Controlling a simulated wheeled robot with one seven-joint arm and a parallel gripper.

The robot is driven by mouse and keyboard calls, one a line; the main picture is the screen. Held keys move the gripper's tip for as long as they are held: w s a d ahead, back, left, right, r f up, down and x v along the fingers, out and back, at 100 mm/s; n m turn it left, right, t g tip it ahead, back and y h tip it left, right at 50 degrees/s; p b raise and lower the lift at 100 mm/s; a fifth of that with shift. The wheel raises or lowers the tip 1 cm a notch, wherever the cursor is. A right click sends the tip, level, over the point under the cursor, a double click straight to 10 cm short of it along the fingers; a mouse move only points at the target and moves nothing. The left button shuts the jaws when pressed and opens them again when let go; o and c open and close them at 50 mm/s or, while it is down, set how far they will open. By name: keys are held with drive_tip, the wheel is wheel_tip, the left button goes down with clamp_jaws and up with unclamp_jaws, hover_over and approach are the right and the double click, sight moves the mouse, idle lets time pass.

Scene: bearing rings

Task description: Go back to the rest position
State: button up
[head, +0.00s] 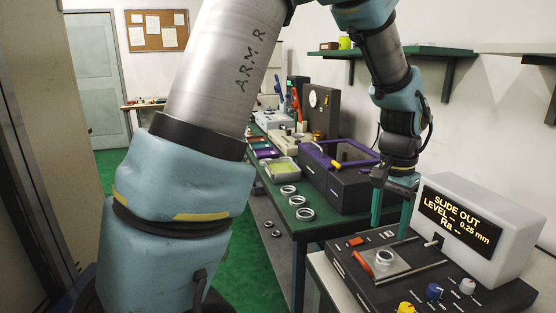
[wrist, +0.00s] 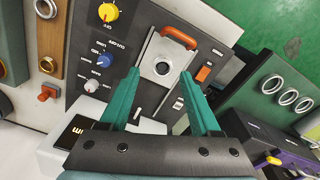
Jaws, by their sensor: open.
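My gripper (head: 390,230) hangs above the black measuring device (head: 345,262) at the lower right of the head view. Its two teal fingers are apart with nothing between them; in the wrist view (wrist: 160,74) they point toward the device's metal slide (wrist: 150,48). A bearing ring (head: 384,257) sits on that slide, just beyond the fingertips in the wrist view (wrist: 162,68), and apart from them. The slide has an orange handle (wrist: 179,38).
Several rings (head: 296,200) lie on the green bench (head: 270,191) left of the device. A dark box with a purple frame (head: 345,154) stands behind them. A green shelf (head: 408,50) hangs on the wall. Green floor (head: 246,262) lies open left of the bench.

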drive_tip(key=w+a+f+n+t, duration=0.1)
drive_tip(key=a+n, duration=0.8)
drive_tip(key=a, duration=2.3)
drive_tip(key=shift+w+f+n+t, duration=0.15)
drive_tip(key=shift+w+n+t, duration=0.05)
drive_tip(key=shift+n+t, duration=0.1)
drive_tip(key=shift+d, duration=0.1)
